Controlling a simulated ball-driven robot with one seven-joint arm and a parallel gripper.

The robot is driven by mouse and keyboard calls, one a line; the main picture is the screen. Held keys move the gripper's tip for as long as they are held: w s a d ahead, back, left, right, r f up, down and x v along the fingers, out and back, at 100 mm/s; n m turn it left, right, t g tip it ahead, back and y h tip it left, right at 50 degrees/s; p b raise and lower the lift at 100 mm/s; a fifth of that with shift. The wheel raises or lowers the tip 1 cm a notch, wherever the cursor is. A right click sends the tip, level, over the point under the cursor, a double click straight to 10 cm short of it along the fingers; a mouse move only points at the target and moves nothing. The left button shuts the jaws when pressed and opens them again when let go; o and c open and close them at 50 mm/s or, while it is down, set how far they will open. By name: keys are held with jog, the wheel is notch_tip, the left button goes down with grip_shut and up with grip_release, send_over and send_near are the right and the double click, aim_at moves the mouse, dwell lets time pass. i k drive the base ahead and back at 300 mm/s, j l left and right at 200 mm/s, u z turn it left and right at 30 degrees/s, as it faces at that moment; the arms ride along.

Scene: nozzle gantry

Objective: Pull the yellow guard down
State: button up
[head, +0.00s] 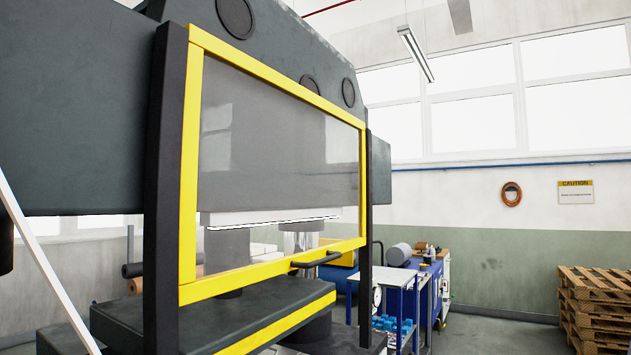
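The yellow guard (186,180) is a yellow frame around a clear panel, standing upright between two dark posts on the front of a dark grey machine. A dark bar handle (316,259) is fixed on its lower yellow rail, toward the right. The guard's lower rail is above the dark bed with a yellow stripe, and a gap shows between them. Through the panel I see a grey block with a pale plate under it and a shiny metal column. My gripper is not in view, so its state does not show.
The dark machine bed (220,310) juts out below the guard. A small table with blue legs (386,277) and a blue cabinet stand behind at right. Stacked wooden pallets (595,305) are at the far right. Grey floor (490,335) is open between them.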

aim_at(200, 43)
jog(key=i+l+z, duration=0.1)
jog(key=i+l, duration=0.6)
jog(key=i, duration=0.25)
jog(key=i+l+z, duration=0.15)
jog(key=i+l, duration=0.45)
jog(key=i, duration=0.35)
jog(key=l+z, duration=0.05)
